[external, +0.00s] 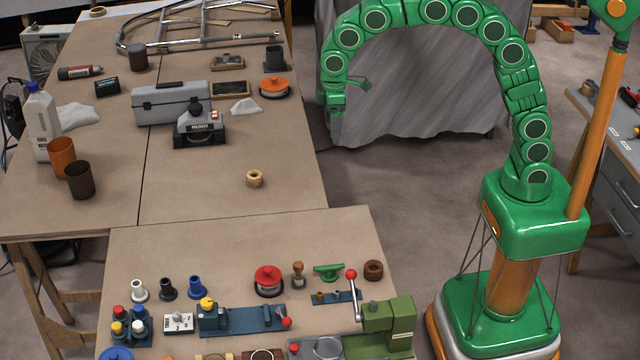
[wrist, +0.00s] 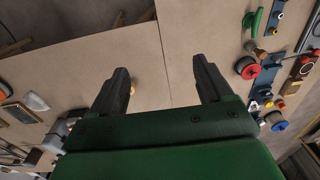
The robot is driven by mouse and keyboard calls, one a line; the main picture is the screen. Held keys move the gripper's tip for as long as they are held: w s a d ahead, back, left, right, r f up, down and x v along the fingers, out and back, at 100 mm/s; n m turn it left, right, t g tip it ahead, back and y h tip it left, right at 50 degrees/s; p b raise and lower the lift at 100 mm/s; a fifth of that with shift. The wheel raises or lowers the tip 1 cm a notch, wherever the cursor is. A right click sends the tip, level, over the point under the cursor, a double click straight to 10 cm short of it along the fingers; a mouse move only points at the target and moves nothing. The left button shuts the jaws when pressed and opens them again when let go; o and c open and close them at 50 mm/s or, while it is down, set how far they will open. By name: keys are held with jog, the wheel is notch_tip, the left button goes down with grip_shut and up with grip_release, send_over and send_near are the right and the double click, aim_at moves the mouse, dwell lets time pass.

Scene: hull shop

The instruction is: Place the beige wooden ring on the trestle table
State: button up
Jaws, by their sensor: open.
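The beige wooden ring (external: 254,179) lies on the brown-topped back table (external: 200,190), near its front right part. In the wrist view a small part of what looks like the ring (wrist: 133,88) shows beside the left finger, which hides the rest. My gripper (wrist: 161,66) is open, with nothing between its fingers. In the external view my arm arches over, and its end (external: 334,130) hangs beyond the back table's right edge, apart from the ring. Which table is the trestle table I cannot tell for sure; wooden trestle legs show under the tables.
The near table (external: 240,235) holds several spools, a red-topped pot (external: 268,280), a brown ring (external: 373,270) and a green machine (external: 385,330). A grey toolbox (external: 172,103) and a black-and-grey device (external: 199,128) stand behind the ring. The tabletop around the ring is clear.

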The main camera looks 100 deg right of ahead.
jog(key=s+a+r+g, duration=0.15)
jog(key=s+a, duration=0.25)
jog(key=s, duration=0.6)
jog(key=s+a+r+t, duration=0.1)
jog(key=s+a+r, duration=0.15)
jog(key=s, duration=0.75)
jog(key=s+a+f, duration=0.1)
jog(key=s, duration=1)
jog(key=s+a+f+g, duration=0.1)
jog(key=s+a+f, duration=0.1)
jog(key=s, duration=0.9)
jog(key=shift+s+a+f, duration=0.15)
jog(key=shift+a+f, duration=0.05)
jog(key=shift+g, duration=0.25)
